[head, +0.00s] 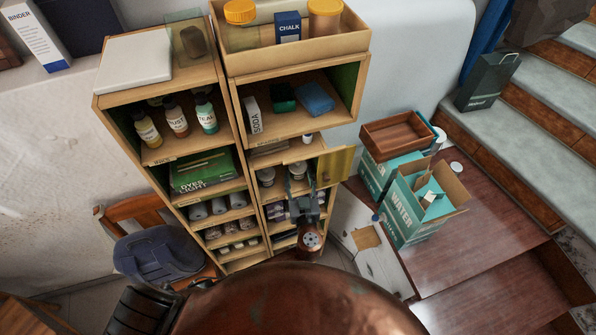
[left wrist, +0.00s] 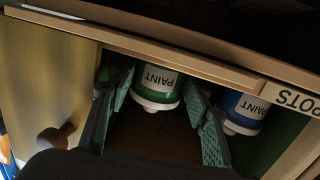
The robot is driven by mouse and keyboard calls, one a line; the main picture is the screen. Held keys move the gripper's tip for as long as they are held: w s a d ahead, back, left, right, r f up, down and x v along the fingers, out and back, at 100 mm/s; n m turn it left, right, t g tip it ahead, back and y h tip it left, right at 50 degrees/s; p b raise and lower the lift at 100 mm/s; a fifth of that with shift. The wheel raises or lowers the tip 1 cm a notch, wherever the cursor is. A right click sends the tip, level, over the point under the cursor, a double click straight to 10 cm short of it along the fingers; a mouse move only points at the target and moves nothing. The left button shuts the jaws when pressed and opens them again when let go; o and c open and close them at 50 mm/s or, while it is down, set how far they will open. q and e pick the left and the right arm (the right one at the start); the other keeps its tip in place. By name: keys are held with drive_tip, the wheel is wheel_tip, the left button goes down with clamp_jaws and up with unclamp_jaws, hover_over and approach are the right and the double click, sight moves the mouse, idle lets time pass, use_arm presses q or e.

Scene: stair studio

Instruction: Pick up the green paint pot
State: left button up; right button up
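The green paint pot (left wrist: 155,93), with a white rim and a PAINT label, stands in a cabinet compartment in the left wrist view. My left gripper (left wrist: 160,105) is open, with one teal-padded finger on each side of the pot. I cannot tell whether either finger touches it. In the head view my left gripper (head: 299,188) reaches into the pot compartment of the right-hand shelf unit. Two small pots show there, but their colours are too small to tell. My right gripper is not in view.
A blue paint pot (left wrist: 243,112) stands right beside one finger. The compartment's open door (head: 336,166) is close to my left gripper; its knob (left wrist: 55,137) shows in the left wrist view. A shelf board edge (left wrist: 150,48) borders the opening. WATER boxes (head: 407,212) stand at right.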

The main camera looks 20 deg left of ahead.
use_arm(q)
drive_tip(key=c, duration=0.8)
drive_tip(key=shift+r, duration=0.15)
drive_tip(key=shift+c, duration=0.4)
drive_tip(key=shift+r, duration=0.1)
